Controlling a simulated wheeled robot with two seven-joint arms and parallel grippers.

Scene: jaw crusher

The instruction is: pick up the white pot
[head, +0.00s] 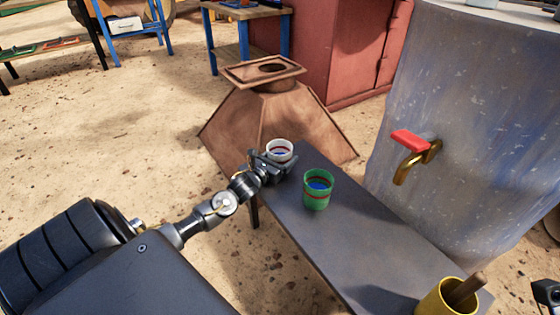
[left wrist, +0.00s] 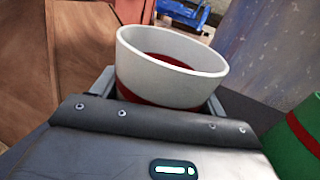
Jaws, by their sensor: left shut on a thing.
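A green pot (head: 317,190) stands on the grey table (head: 375,240), close to the right of my left gripper. A yellow pot (head: 437,302) with a stick is at the near end. A blue-grey barrel with a red-handled tap (head: 411,142) stands right. A rusty hopper (head: 270,110) is behind.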

